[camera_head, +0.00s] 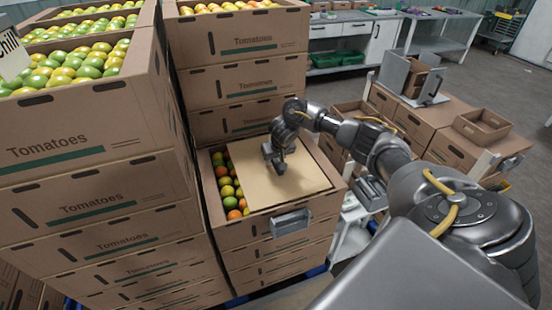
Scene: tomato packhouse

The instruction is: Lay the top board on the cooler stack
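The tan top board (262,197) lies over most of the open top of the lower cooler stack (280,262). It appears flat or nearly so; I cannot tell whether it rests fully on the rim. Red, orange and green tomatoes show in an uncovered strip along its left side. My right gripper (279,166) points down at the board's upper middle, touching or just above it. Its fingers are too small and dark to tell whether they are shut on the board. My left gripper is not in view.
Taller tomato box stacks stand close at the left (95,140) and behind (240,62). A grey metal piece (290,222) is at the cooler stack's front. Cardboard boxes (455,140) stand on the right. A workbench with green crates (338,60) is at the back.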

